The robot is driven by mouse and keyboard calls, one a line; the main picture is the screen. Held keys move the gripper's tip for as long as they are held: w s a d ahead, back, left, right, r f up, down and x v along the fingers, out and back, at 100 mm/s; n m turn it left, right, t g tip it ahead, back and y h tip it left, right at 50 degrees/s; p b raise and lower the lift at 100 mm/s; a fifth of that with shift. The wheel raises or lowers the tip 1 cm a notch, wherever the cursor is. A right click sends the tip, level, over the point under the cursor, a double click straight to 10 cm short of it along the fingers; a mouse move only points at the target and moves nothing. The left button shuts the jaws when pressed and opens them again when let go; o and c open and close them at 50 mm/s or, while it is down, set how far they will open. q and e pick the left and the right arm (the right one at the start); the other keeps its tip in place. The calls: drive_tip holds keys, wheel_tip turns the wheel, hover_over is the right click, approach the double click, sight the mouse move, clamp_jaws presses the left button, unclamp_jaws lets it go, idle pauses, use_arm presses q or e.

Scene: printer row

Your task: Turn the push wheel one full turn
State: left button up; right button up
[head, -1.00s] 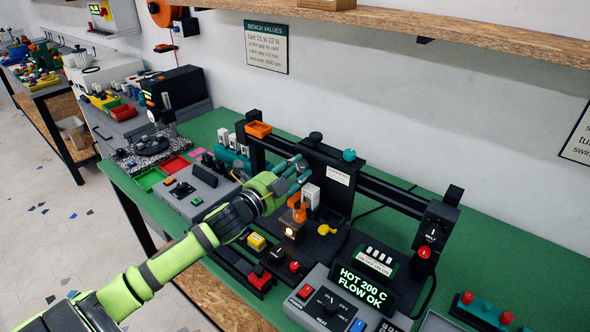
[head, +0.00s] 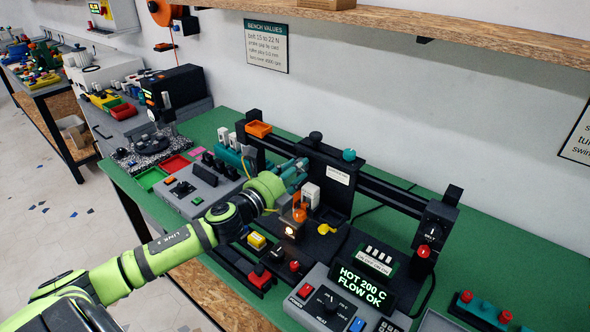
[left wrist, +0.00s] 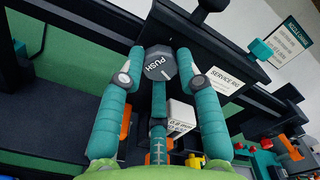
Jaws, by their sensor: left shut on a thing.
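The push wheel (left wrist: 159,65) is a dark grey knob with "PUSH" on its face and a pale mark near its lower edge. In the left wrist view it sits between the fingertips of my left gripper (left wrist: 160,72), which is shut on it. In the head view my left gripper (head: 293,172) reaches in from the left to the dark rig, and its teal fingers hide the wheel. My right gripper is not in view.
A white block (head: 310,195) and an orange part (head: 299,213) sit just below the fingers, close to them. A lit display (head: 366,287) reads "HOT 200 C FLOW OK". A dark rail (head: 390,190) runs right. Green bench top (head: 540,265) is clear at right.

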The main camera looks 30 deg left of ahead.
use_arm(q)
drive_tip(key=shift+m, duration=0.4)
drive_tip(key=o, duration=1.1)
drive_tip(key=shift+o, duration=0.2)
drive_tip(key=shift+s, duration=0.1)
drive_tip(key=shift+s+f, duration=0.1)
drive_tip(key=shift+s, duration=0.2)
drive_tip(key=s, duration=1.1)
drive_tip(key=shift+a, duration=0.45)
drive_tip(key=shift+s, duration=0.1)
